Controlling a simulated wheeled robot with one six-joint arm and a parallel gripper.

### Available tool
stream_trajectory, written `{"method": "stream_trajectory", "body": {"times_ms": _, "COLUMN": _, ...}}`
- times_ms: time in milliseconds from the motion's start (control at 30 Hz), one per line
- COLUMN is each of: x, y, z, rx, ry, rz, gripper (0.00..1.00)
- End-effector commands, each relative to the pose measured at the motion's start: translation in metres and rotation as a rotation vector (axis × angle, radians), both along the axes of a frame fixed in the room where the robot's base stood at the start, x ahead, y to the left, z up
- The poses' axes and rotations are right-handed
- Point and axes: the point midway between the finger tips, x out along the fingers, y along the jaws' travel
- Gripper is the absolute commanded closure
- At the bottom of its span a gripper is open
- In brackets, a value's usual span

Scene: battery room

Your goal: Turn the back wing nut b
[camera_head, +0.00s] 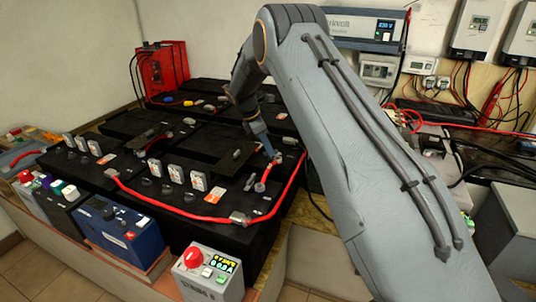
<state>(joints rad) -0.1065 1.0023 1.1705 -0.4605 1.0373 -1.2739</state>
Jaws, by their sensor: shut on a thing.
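My gripper (272,154) reaches down to the right-hand end of the black battery bank (205,232). It is shut on the back wing nut b, which is small and mostly hidden between the fingers. A red cable (282,172) runs close beside the fingertips. The letter on the nut cannot be read.
A red cable (165,208) loops along the battery fronts. Several white tags (176,174) stand on the tops. A red unit (162,66) stands behind.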

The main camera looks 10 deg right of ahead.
Motion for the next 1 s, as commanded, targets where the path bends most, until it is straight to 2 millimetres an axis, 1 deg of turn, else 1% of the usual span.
{"method": "stream_trajectory", "body": {"times_ms": 33, "x": 0.0026, "y": 0.0005, "z": -0.0042, "rx": 0.001, "ry": -0.001, "rz": -0.045, "gripper": 1.00}}
{"method": "stream_trajectory", "body": {"times_ms": 500, "x": 0.0062, "y": -0.0013, "z": -0.0033, "rx": 0.001, "ry": 0.000, "rz": -0.465, "gripper": 1.00}}
{"method": "stream_trajectory", "body": {"times_ms": 800, "x": 0.0073, "y": -0.0018, "z": -0.0019, "rx": 0.001, "ry": -0.001, "rz": -0.634, "gripper": 1.00}}
{"method": "stream_trajectory", "body": {"times_ms": 1000, "x": 0.0072, "y": -0.0017, "z": -0.0009, "rx": 0.001, "ry": 0.000, "rz": -0.687, "gripper": 1.00}}
